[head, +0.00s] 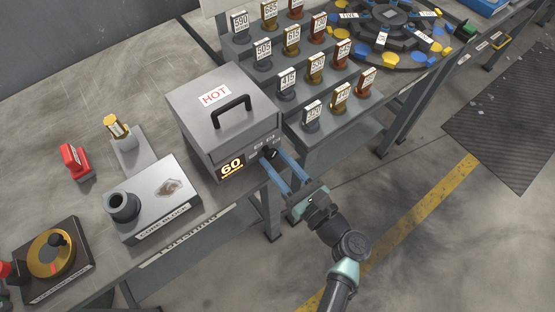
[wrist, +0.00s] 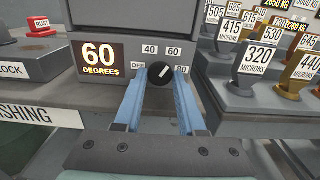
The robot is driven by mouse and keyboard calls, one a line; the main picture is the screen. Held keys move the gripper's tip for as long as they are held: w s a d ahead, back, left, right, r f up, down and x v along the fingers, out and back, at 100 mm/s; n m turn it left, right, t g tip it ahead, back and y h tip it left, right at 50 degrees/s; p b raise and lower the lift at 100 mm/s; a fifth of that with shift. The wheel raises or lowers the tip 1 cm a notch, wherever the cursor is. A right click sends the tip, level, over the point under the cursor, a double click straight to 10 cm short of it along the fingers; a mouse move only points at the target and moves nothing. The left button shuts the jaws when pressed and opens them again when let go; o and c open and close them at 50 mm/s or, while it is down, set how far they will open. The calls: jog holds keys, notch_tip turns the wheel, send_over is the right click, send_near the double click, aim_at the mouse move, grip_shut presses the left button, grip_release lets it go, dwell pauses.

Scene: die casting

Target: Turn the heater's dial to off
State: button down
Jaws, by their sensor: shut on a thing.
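The heater (head: 222,115) is a grey box with a HOT label and a black handle on top, at the table's edge in the head view. Its lit display (wrist: 101,56) reads 60 degrees. The black dial (wrist: 160,74) is on its front, with marks OFF, 40, 60 and 80 around it. The dial's white line points up and right, toward the 60 mark. My gripper (wrist: 160,88) has its blue fingers on both sides of the dial, shut on it. The dial also shows between the fingertips in the head view (head: 268,154).
Left of the heater are a core block (head: 160,200), a red RUST piece (head: 76,160) and a gold piece (head: 117,127). To the right a stepped rack (head: 330,130) holds several numbered samples, close to my gripper. Open floor lies in front of the table.

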jog(key=shift+n, duration=0.3)
jog(key=n+b, duration=0.2)
jog(key=n, duration=0.2)
jog(key=shift+f+n+b, duration=0.15)
jog(key=shift+n+b, duration=0.2)
jog(key=shift+n, duration=0.05)
jog(key=n+b, duration=0.4)
jog(key=n, duration=0.2)
jog(key=n+b, duration=0.5)
jog(key=n, duration=0.1)
jog(key=shift+n+b, duration=0.3)
jog(key=n+b, duration=0.3)
jog(key=n, duration=0.1)
jog(key=shift+d+b, duration=0.1)
jog(key=shift+b, duration=0.3)
jog(key=shift+n+b, duration=0.8)
jog(key=shift+n, duration=0.2)
jog(key=shift+r, duration=0.25)
jog(key=c, duration=0.5)
grip_release()
